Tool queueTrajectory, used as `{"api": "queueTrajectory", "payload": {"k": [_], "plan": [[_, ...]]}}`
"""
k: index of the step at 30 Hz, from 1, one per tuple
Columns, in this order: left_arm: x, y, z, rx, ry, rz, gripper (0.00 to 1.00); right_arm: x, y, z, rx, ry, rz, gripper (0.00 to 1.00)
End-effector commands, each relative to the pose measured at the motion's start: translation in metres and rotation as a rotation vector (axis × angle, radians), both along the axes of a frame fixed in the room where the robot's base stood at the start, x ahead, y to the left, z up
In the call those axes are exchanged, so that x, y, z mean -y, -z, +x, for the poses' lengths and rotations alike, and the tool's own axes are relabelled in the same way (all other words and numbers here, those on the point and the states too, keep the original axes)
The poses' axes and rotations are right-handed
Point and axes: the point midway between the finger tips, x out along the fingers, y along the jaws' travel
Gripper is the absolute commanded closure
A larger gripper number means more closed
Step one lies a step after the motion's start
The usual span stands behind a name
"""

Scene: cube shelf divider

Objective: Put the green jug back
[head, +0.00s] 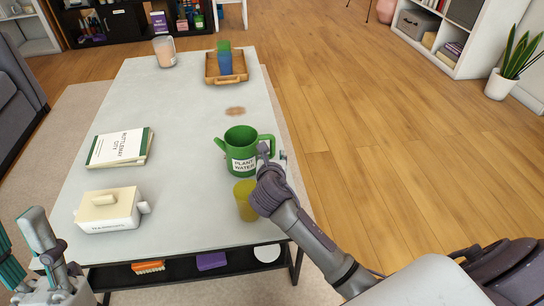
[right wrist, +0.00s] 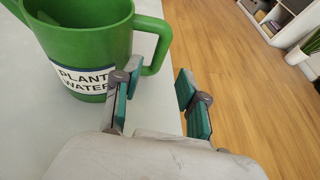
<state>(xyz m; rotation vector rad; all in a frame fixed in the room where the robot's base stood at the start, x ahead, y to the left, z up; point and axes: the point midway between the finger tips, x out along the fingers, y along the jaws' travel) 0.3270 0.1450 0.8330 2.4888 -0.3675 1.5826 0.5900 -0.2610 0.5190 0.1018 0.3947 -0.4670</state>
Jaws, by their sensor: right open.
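The green jug (head: 241,143), labelled "PLANT WATER", stands upright on the grey table (head: 180,170), spout to the left and handle to the right. My right gripper (head: 272,156) is open beside the handle. In the right wrist view, the jug (right wrist: 85,45) is at upper left, and its handle reaches toward the space ahead of my open right fingers (right wrist: 157,82). The left finger overlaps the handle's lower part in view; I cannot tell if they touch. My left gripper (head: 20,228) is open and empty at the lower left.
A yellow cup (head: 245,200) stands just in front of the jug.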

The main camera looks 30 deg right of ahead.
Motion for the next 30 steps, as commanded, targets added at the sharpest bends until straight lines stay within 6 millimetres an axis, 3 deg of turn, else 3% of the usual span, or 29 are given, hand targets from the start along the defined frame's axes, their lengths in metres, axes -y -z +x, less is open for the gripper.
{"api": "queueTrajectory", "payload": {"k": [3,9,16,19,23,25,30], "plan": [[0.005,0.008,0.024,-0.146,-0.007,0.045,0.60,-0.006,-0.007,-0.013,-0.002,-0.001,0.000,0.58],[0.009,0.029,0.052,-0.339,-0.018,0.104,0.60,-0.015,-0.014,-0.029,-0.001,-0.001,0.000,0.58],[0.011,0.043,0.064,-0.440,-0.023,0.133,0.60,-0.020,-0.017,-0.037,0.009,-0.003,0.017,0.58],[0.011,0.045,0.065,-0.447,-0.024,0.136,0.60,-0.031,-0.019,-0.038,0.064,-0.017,0.116,0.58],[0.011,0.045,0.065,-0.447,-0.024,0.136,0.60,-0.061,-0.030,-0.042,0.215,-0.056,0.432,0.58],[0.011,0.045,0.065,-0.447,-0.024,0.136,0.60,-0.082,-0.043,-0.047,0.310,-0.081,0.676,0.58],[0.011,0.045,0.065,-0.446,-0.024,0.136,0.60,-0.128,-0.095,-0.074,0.499,-0.137,1.386,0.58]]}}
